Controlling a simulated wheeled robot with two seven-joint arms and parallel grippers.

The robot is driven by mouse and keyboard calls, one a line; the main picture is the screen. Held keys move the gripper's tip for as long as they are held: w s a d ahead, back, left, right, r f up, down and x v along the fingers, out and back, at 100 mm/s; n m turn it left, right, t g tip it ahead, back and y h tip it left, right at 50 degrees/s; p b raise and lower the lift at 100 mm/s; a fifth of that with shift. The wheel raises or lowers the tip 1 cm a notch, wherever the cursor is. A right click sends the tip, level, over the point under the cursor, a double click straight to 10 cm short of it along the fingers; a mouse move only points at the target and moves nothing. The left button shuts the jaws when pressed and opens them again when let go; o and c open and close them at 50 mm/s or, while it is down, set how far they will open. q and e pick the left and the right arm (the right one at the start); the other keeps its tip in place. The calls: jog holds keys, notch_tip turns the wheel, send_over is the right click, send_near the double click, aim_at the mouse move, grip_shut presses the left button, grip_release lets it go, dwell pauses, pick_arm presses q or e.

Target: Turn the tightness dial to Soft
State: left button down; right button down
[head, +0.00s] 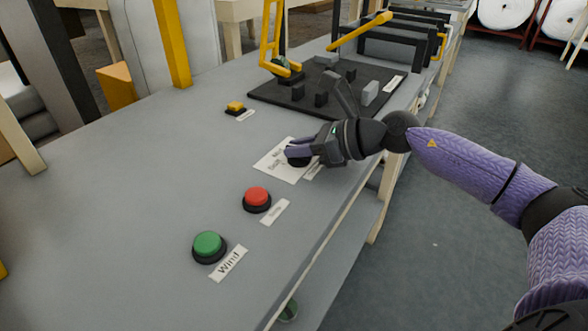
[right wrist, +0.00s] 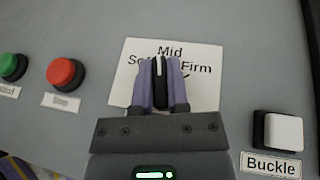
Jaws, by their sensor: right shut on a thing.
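The tightness dial is a black knob (right wrist: 160,72) on a white card (right wrist: 205,88) printed with Mid at the top, a partly hidden word starting "So" at left and Firm at right. In the right wrist view its white pointer line stands nearly upright, toward Mid. My right gripper (right wrist: 161,88) is shut on the knob, one purple finger on each side. In the head view the right gripper (head: 300,153) reaches in from the right over the card (head: 271,164) and partly covers the dial. My left gripper is not in view.
A red button (head: 257,198) and a green Wind button (head: 208,245) are on the grey bench nearer me. A white Buckle button (right wrist: 283,132) lies right of the card in the wrist view. A black board (head: 275,100) with blocks is beyond. The bench's left is clear.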

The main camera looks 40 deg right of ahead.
jog(key=shift+w+f+n+g+y+b, duration=0.1)
jog(key=shift+f+n+g+y+b, duration=0.25)
jog(key=shift+f+b, duration=0.3)
jog(key=shift+r+n+g+y+b, duration=0.45)
jog(key=shift+n+g+y+b, duration=0.25)
jog(key=shift+n, duration=0.25)
jog(key=shift+r+n+g+y+b, duration=0.15)
jog(key=shift+n+g+y+b, duration=0.25)
jog(key=shift+n+g+y, duration=0.65)
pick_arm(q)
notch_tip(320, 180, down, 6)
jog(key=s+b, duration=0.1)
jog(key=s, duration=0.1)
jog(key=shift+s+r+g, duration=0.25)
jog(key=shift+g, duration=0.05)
pick_arm(e)
jog(key=shift+n+g+y, duration=0.3)
jog(key=shift+n+g, duration=0.9)
jog(key=shift+n, duration=0.05)
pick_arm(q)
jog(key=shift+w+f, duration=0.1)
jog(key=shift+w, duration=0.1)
pick_arm(e)
jog(key=shift+g, duration=0.4)
jog(key=c, duration=0.6)
grip_release()
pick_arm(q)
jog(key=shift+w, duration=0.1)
